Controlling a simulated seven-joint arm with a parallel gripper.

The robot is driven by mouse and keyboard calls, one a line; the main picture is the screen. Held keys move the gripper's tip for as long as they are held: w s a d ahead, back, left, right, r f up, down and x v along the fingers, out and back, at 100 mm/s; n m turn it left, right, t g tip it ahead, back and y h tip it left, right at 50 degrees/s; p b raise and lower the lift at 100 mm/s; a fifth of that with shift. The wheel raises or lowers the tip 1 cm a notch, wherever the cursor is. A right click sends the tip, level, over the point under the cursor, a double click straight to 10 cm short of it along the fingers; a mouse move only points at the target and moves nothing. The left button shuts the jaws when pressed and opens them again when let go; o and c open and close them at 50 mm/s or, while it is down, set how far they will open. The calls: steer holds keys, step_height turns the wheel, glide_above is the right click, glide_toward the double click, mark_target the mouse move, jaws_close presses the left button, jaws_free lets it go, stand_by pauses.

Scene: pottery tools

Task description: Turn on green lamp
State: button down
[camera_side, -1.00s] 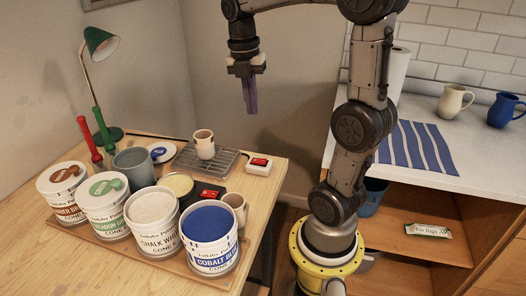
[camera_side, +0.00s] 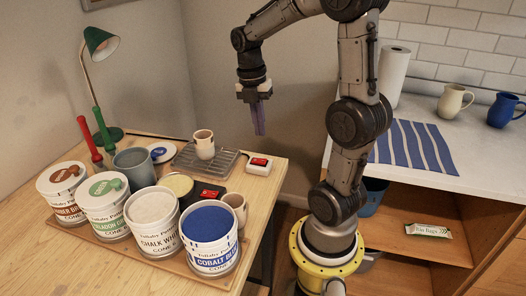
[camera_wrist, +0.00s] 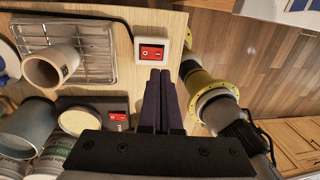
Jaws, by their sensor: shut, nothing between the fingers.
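The green lamp (camera_side: 97,42) stands at the back left of the wooden table in the side view, with a green shade, a thin stem and a round green base. A white switch box with a red rocker (camera_side: 259,164) sits at the table's right edge, and it also shows in the wrist view (camera_wrist: 152,50). My gripper (camera_side: 260,134) is shut and empty, above the switch box and apart from it in the side view. In the wrist view its dark fingers (camera_wrist: 160,76) point toward the box. I cannot tell whether the lamp is lit.
A second red switch (camera_wrist: 117,117) is on a dark device beside a cream disc. A mug (camera_side: 204,144) stands on a metal rack (camera_side: 228,160). Several glaze buckets, including cobalt blue (camera_side: 210,252), fill the front. A small cup (camera_side: 236,203) stands near the right edge.

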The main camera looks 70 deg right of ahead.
mark_target(264, 160)
steer(key=f, duration=0.5)
steer(key=s+f, duration=0.1)
steer(key=f, duration=0.2)
steer(key=shift+f, duration=0.1)
steer(key=shift+s+f, duration=0.1)
steer(key=shift+f, duration=0.05)
stand_by(0.4)
steer(key=shift+w+r, duration=0.25)
steer(key=shift+w, duration=0.55)
step_height(264, 160, up, 14)
steer(key=s, duration=0.1)
steer(key=shift+s, duration=0.35)
steer(key=shift+w, duration=0.1)
